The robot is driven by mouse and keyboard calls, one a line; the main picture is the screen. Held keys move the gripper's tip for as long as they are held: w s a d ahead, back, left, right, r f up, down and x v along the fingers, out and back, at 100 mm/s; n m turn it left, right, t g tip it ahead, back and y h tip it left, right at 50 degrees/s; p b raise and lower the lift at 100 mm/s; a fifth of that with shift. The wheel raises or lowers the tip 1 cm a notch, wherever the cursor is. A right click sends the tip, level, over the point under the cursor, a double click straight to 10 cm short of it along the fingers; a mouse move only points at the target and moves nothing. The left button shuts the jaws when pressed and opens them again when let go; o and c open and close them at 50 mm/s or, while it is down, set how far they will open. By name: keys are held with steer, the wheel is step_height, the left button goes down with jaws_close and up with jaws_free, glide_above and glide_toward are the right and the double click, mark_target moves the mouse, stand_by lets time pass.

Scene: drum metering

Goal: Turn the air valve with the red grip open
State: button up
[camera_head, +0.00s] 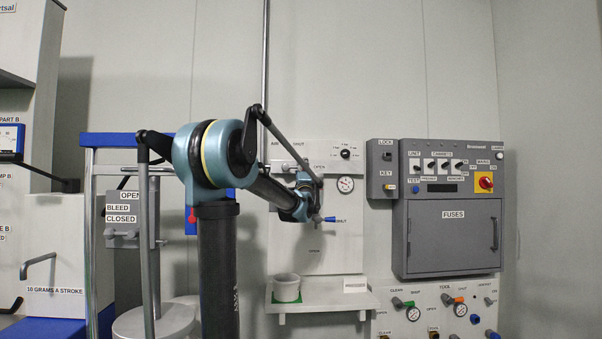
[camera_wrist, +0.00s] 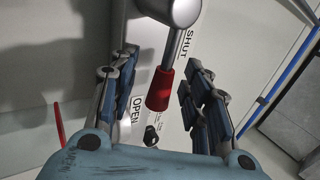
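The air valve's red grip (camera_wrist: 160,90) is on the end of a metal lever that runs from a round grey hub (camera_wrist: 176,8) in the wrist view. A SHUT label lies just right of the lever and an OPEN label lies left of the grip. My gripper (camera_wrist: 160,78) is open, one finger on each side of the red grip, with visible gaps on both sides. In the head view my gripper (camera_head: 303,190) is at the white panel (camera_head: 345,250), under the AIR and SHUT labels. My arm hides the red grip there.
A gauge (camera_head: 345,184) and a black knob (camera_head: 345,153) are to the right. A shelf (camera_head: 325,307) holds a white-and-green cup (camera_head: 287,287). The grey fuse box (camera_head: 452,235) stands farther right.

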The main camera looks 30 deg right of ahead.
steer(key=v, duration=1.2)
steer(key=shift+w+f, duration=0.1)
stand_by(0.4)
